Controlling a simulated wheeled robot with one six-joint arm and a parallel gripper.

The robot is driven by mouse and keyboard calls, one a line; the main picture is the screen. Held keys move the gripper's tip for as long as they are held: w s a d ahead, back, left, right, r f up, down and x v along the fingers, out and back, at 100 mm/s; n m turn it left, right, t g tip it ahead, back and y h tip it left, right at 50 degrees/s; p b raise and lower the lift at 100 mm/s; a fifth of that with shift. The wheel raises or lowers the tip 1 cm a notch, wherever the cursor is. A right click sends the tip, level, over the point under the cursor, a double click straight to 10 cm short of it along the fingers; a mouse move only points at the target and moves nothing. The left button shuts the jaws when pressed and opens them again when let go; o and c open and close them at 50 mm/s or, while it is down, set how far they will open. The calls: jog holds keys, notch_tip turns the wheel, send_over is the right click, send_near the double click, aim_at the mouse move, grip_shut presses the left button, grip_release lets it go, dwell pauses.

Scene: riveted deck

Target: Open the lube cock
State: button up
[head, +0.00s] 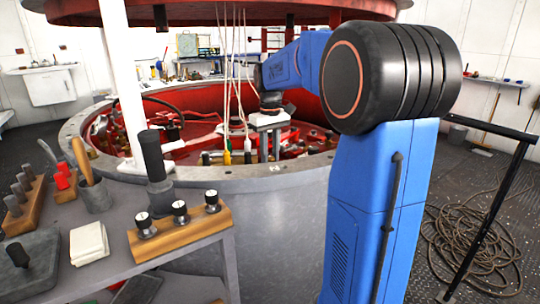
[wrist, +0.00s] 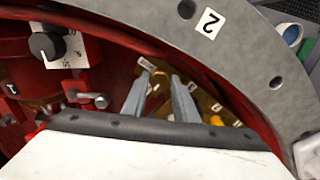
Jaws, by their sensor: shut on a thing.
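My gripper (wrist: 161,82) shows in the wrist view with its two grey fingers reaching down inside the red well. They are closed on a small amber-brown piece (wrist: 157,92), which looks like the handle of the lube cock. Its lower part and the way it is turned are hidden by the fingers and the white wrist cover. A brass-coloured strip (wrist: 208,104) with small white labels runs beside it, along the inner wall. In the head view my gripper (head: 269,148) points down inside the round grey-rimmed well, and the cock itself cannot be made out there.
Ropes (head: 230,80) hang beside my gripper. A black knob (wrist: 45,45) stands left of it. A bench (head: 90,270) with tools is front left. Coiled rope (head: 470,240) lies right.

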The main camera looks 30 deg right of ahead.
aim_at(270, 157)
jog(key=o, duration=1.1)
jog(key=shift+c, duration=0.2)
jog(key=shift+r, duration=0.15)
notch_tip(270, 157, up, 12)
